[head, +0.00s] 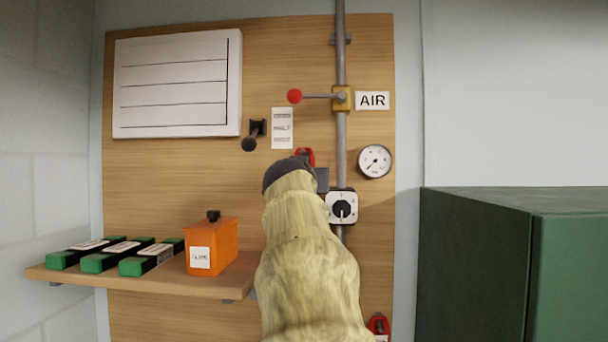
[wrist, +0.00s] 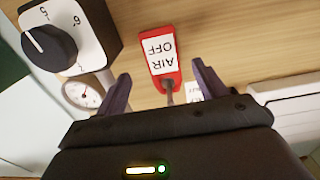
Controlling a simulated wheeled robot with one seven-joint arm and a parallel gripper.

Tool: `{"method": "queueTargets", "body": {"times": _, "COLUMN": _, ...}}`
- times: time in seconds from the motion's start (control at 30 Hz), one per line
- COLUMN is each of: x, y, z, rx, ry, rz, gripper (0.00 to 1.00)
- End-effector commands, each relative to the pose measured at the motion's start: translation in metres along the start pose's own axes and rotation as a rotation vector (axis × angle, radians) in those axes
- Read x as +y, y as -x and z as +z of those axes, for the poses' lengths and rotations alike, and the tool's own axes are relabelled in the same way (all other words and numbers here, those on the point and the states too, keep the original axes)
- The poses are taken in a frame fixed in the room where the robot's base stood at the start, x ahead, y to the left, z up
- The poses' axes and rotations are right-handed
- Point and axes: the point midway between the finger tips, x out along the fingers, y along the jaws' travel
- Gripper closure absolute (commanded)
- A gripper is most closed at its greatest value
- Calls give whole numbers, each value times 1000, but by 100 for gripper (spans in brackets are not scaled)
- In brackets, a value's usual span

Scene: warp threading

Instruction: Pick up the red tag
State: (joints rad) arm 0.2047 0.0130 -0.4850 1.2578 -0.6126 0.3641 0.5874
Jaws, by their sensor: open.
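The red tag (wrist: 164,58) hangs on the wooden board, with a white label reading "AIR OFF", upside down in the wrist view. A thin dark rod shows at its end nearest my gripper. My gripper (wrist: 160,74) is open, one dark finger on each side of the tag, neither visibly touching it. In the head view a red edge, apparently of the tag (head: 306,152), shows just past my dark gripper (head: 298,163); my arm hides the rest.
A dial switch (head: 342,208) and a gauge (head: 375,160) sit close right of my gripper. The red-knobbed valve lever (head: 318,96) is above. A shelf (head: 160,282) holds an orange box (head: 222,245). Another red item (head: 378,324) is low on the board. A green cabinet (head: 475,250) stands right.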

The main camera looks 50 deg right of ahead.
Motion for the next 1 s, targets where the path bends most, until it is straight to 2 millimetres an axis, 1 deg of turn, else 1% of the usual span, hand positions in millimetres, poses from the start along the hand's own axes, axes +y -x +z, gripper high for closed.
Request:
{"method": "queueTargets", "body": {"times": 0.03, "x": 0, "y": -3, "z": -4, "rx": -2, "ry": 1, "rz": 1, "gripper": 29}}
{"method": "queueTargets", "body": {"times": 0.23, "x": -2, "y": -21, "z": -10, "rx": -3, "ry": 2, "rz": 2, "gripper": 29}}
{"method": "queueTargets", "body": {"times": 0.5, "x": -3, "y": -46, "z": -10, "rx": -2, "ry": 1, "rz": 1, "gripper": 29}}
{"method": "queueTargets", "body": {"times": 0.6, "x": -3, "y": -50, "z": -8, "rx": -1, "ry": 1, "rz": 0, "gripper": 29}}
{"method": "queueTargets", "body": {"times": 1.0, "x": -4, "y": -49, "z": -7, "rx": -1, "ry": 0, "rz": 0, "gripper": 29}}
